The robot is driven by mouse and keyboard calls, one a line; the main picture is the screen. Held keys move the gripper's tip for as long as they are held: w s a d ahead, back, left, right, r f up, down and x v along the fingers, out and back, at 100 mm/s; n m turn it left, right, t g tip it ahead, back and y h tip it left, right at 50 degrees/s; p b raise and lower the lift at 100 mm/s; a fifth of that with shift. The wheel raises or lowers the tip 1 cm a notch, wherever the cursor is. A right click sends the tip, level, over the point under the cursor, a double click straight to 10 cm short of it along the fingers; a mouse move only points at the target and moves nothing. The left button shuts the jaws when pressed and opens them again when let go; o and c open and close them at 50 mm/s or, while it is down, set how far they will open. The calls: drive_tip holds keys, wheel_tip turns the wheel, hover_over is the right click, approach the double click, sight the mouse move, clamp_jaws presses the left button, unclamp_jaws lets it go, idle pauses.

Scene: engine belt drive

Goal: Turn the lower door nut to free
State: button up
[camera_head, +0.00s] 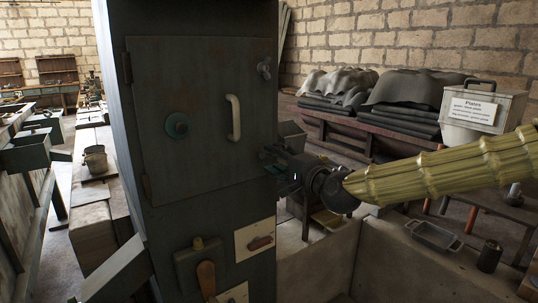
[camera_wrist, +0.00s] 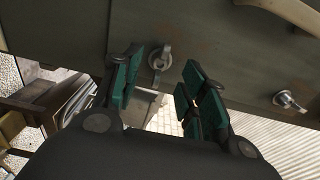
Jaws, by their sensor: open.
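The lower door nut (camera_wrist: 160,58) is a grey wing-type nut on the dark green door panel (camera_wrist: 222,45). In the wrist view it shows in the gap between my fingertips, nearer the left finger. My gripper (camera_wrist: 162,66) is open with green-padded fingers spread on either side of it; I see no contact, and the depth gap is hard to tell. In the head view my gripper (camera_head: 274,161) is at the door's lower right edge and hides the lower nut. The upper door nut (camera_head: 264,67) is at the door's upper right; it also shows in the wrist view (camera_wrist: 290,101).
The door has a pale curved handle (camera_head: 234,118) and a round teal knob (camera_head: 177,125). Below it is a wooden-handled lever (camera_head: 206,278). A metal "Plates" box (camera_head: 484,107) and benches stand to the right. A low wall (camera_head: 385,265) runs under my arm.

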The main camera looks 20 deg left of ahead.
sight(267, 154)
drive_tip(key=shift+x, duration=1.65)
clamp_jaws()
